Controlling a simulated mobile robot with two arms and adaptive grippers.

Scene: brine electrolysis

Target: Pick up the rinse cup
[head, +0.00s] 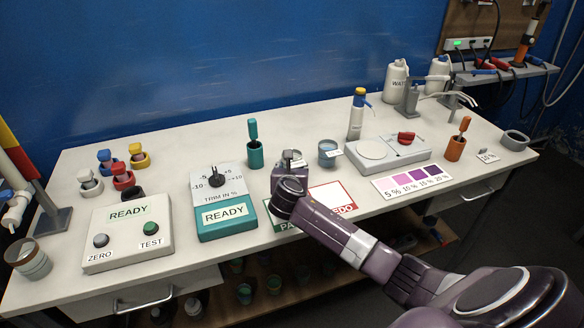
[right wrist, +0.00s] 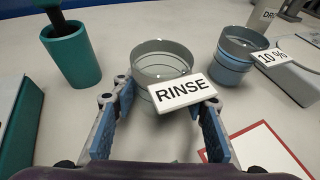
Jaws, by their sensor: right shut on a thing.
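The rinse cup (right wrist: 160,68) is a grey ribbed cup with a white tag (right wrist: 183,92) reading RINSE on its near side. My right gripper (right wrist: 167,118) has its blue-padded fingers on either side of the cup and is shut on it. In the head view my right gripper (head: 290,170) reaches over the table's middle and mostly hides the cup. The cup looks upright; I cannot tell whether it is clear of the table. My left gripper is not in view.
A teal holder (right wrist: 75,58) stands left of the cup, and a blue-grey cup (right wrist: 232,62) tagged 10% stands to its right. The teal READY box (head: 222,205) is at left. A red-bordered card (head: 332,195) lies in front. A balance (head: 400,150) stands at right.

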